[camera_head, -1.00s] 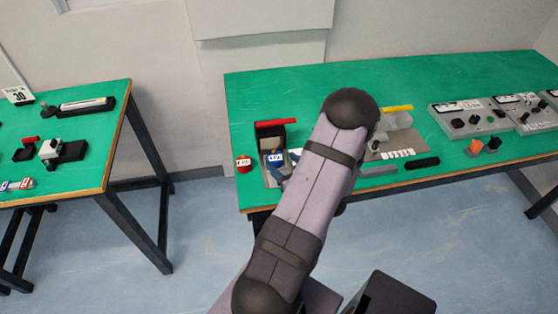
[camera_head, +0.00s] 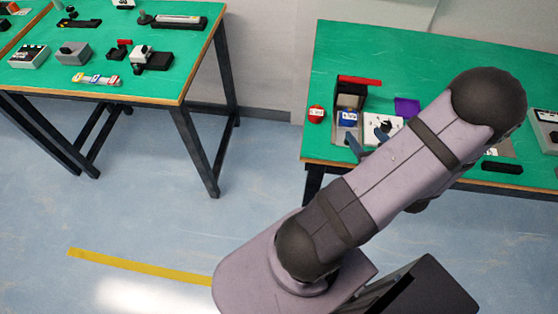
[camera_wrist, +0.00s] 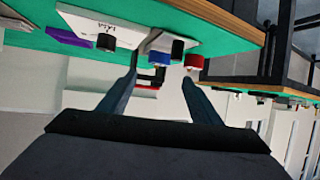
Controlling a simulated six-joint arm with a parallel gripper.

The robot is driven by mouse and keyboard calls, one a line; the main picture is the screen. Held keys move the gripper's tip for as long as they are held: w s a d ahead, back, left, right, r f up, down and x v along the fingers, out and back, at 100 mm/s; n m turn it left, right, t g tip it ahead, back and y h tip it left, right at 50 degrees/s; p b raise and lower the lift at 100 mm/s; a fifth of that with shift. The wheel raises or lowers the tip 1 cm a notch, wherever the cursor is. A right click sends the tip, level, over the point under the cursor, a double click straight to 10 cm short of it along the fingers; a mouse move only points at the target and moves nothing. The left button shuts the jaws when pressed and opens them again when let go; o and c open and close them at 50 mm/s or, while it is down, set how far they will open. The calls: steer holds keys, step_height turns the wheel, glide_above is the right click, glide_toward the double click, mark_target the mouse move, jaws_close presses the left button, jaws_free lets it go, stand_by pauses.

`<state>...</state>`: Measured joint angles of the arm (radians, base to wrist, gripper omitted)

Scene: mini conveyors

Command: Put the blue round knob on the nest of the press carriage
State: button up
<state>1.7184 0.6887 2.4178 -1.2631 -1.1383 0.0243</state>
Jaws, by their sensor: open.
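The blue round knob (camera_head: 348,118) with a white label stands at the press (camera_head: 350,94), on or just in front of its grey carriage plate (camera_head: 343,137). I cannot tell whether it sits in the nest. It also shows in the wrist view (camera_wrist: 159,58), beside a black round part. My gripper (camera_head: 366,136) is open, with nothing seen between its fingers. It is just right of and in front of the knob, apart from it. In the wrist view my gripper (camera_wrist: 161,74) has its fingers spread, the knob beyond their tips. My arm hides part of the table to the right.
A red round knob (camera_head: 316,115) stands left of the press. A red bar (camera_head: 359,80) tops the press. A white block with a black knob (camera_head: 385,127) and a purple piece (camera_head: 406,107) lie to the right. The table's front edge is close by.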

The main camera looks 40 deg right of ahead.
steer(key=w+a+g, duration=0.1)
steer(key=w, duration=0.1)
steer(key=w+a+f+n+g+y, duration=0.1)
steer(key=w, duration=0.2)
steer(key=w+a+n+g, duration=0.1)
steer(key=w+g, duration=0.1)
steer(key=w, duration=0.1)
steer(key=shift+w+f+y, duration=0.2)
steer(key=shift+y, duration=0.1)
steer(key=w+a+g, duration=0.1)
steer(key=a, duration=0.1)
steer(key=w+a, duration=0.1)
steer(key=a, duration=0.1)
steer(key=w+a+r+n+g, duration=0.1)
steer(key=a, duration=0.2)
steer(key=shift+w+g+y, duration=0.3)
steer(key=shift+y, duration=0.1)
steer(key=s+a+r+g+y, duration=0.1)
steer(key=s+a, duration=0.1)
steer(key=a, duration=0.6)
steer(key=s+a+r+n+g+y, duration=0.1)
steer(key=s+a+r+g, duration=0.1)
steer(key=a, duration=0.7)
steer(key=s+a+r+n+g+y, duration=0.1)
steer(key=s+a+g, duration=0.1)
steer(key=a, duration=0.7)
steer(key=shift+s+r+y, duration=0.2)
steer(key=shift+s+y, duration=0.1)
steer(key=shift+a+r, duration=0.1)
steer(key=shift+r, duration=0.05)
